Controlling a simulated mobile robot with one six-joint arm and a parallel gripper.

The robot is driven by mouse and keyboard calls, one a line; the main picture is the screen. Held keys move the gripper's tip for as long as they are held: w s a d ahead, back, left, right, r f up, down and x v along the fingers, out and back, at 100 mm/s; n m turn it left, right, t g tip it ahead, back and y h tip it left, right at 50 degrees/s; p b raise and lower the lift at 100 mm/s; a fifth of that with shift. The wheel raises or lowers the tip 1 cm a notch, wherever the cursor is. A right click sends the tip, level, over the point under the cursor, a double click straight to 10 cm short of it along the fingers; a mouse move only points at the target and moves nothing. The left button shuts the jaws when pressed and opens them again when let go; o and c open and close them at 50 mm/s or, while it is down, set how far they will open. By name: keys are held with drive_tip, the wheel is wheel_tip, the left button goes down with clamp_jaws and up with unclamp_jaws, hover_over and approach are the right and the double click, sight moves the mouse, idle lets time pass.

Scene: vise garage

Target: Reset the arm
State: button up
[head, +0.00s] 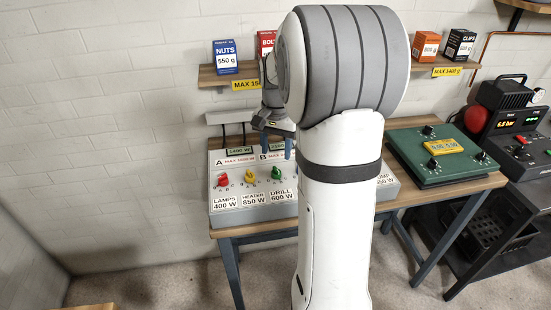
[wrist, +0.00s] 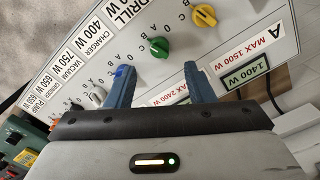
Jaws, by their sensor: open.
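My arm stands upright in the middle of the head view, its upper links bent over toward the wall. My gripper (head: 275,147) is above the grey switch panel (head: 262,214), near its back edge. In the wrist view my gripper (wrist: 157,72) shows two blue fingers spread apart with nothing between them. Beyond the fingers are the panel's green knob (wrist: 159,47) and yellow knob (wrist: 205,15); the fingers appear clear of both. In the head view the red knob (head: 223,180), yellow knob and green knob stand in a row. My arm hides the panel's middle.
The panel sits on a wooden bench (head: 480,184) with a green control box (head: 440,165) at right. Wall shelves above hold a blue nuts box (head: 225,57), a red bolts box (head: 267,43), an orange box (head: 426,45) and a black clips box (head: 459,43). A compressor (head: 508,105) stands far right.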

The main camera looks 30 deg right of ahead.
drive_tip(key=shift+r, duration=0.4)
drive_tip(key=shift+s+a, duration=0.15)
drive_tip(key=shift+a, duration=0.1)
drive_tip(key=s+a+n+t, duration=0.1)
drive_tip(key=s+a+n, duration=0.4)
drive_tip(key=s+a, duration=0.2)
drive_tip(key=s+a+n+t, duration=0.1)
drive_tip(key=s+a+n, duration=0.3)
drive_tip(key=s+a, duration=0.3)
drive_tip(key=s, duration=0.5)
drive_tip(key=shift+s+r+n+t, duration=0.2)
drive_tip(key=shift+r+n+t, duration=0.1)
drive_tip(key=shift+r+n, duration=0.1)
drive_tip(key=shift+c, duration=0.6)
